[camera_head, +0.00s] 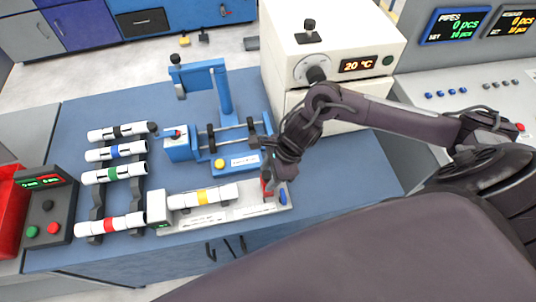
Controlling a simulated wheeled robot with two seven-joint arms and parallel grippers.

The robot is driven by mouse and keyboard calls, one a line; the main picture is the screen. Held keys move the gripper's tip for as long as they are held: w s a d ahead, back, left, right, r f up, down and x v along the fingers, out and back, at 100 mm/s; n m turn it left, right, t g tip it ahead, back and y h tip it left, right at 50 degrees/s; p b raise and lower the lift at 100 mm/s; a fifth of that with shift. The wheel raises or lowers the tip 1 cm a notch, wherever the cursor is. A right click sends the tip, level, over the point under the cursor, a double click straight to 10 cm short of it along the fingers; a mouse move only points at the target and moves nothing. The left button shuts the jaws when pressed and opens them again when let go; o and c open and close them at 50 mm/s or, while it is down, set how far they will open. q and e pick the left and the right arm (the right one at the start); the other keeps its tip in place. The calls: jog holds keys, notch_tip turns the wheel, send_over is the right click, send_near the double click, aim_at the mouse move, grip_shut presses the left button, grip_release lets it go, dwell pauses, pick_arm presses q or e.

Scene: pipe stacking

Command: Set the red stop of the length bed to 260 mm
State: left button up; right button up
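The length bed (240,211) is a grey rail along the front of the blue table, with scale markings too small to read. A white pipe with a yellow band (203,196) lies on it, its left end near the white block. The red stop (266,186) is near the bed's right end, partly hidden by my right gripper. A blue part (283,197) sits just right of it. My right gripper (272,183) reaches down to the red stop. Its fingers overlap the stop, and I cannot tell whether they grip it. My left gripper is out of view.
A rack (97,212) at left holds several white pipes with coloured bands. A blue fixture (222,92) stands behind the bed. A white oven (330,45) reading 20 °C is close behind my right arm. A red-and-green button box (45,215) is far left.

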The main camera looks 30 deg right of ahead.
jog(key=shift+a, duration=0.1)
jog(key=shift+r, duration=0.2)
jog(key=b+v, duration=0.2)
jog(key=v, duration=0.5)
jog(key=shift+d+r, duration=0.15)
jog(key=shift+d, duration=0.1)
jog(key=shift+s, duration=0.1)
